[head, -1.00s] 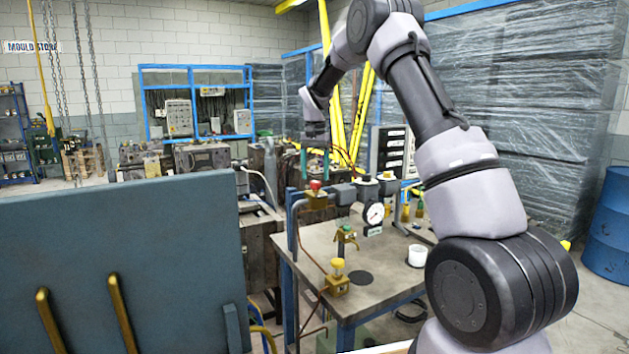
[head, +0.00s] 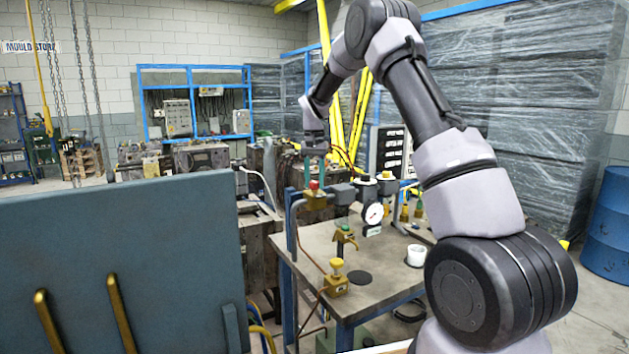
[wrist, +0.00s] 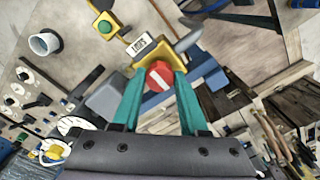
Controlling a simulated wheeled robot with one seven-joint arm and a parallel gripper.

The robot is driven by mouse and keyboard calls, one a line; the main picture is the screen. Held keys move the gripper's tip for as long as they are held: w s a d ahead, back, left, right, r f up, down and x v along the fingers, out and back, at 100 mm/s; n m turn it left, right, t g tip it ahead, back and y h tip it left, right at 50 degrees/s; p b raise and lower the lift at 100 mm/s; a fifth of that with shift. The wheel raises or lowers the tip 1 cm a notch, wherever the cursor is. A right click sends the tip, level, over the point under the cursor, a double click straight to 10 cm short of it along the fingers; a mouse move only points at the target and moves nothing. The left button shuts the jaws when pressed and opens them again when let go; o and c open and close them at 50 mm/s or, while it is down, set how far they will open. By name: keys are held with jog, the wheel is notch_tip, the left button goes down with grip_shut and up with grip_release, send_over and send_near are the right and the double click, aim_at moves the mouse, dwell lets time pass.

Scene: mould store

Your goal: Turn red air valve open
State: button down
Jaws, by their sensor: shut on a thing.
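The red air valve is a round red knob (head: 314,184) on a brass-yellow body (head: 316,201), at the back left of the workbench. In the wrist view the red knob (wrist: 158,78) shows a white bar across its face, running at a slant. My gripper (head: 315,174) reaches it from above, pointing down. In the wrist view the two teal fingers of my gripper (wrist: 159,72) stand on either side of the knob and are shut on it. The fingers hide the knob's sides.
A pressure gauge (head: 374,214) and grey pipe fittings stand just right of the valve. A large blue-grey panel (head: 120,260) fills the left foreground.

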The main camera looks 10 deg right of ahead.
jog(key=shift+n, duration=0.3)
jog(key=n, duration=0.8)
jog(key=shift+n, duration=0.3)
jog(key=n, duration=0.8)
jog(key=shift+n, duration=0.4)
jog(key=shift+c, duration=2.2)
grip_release()
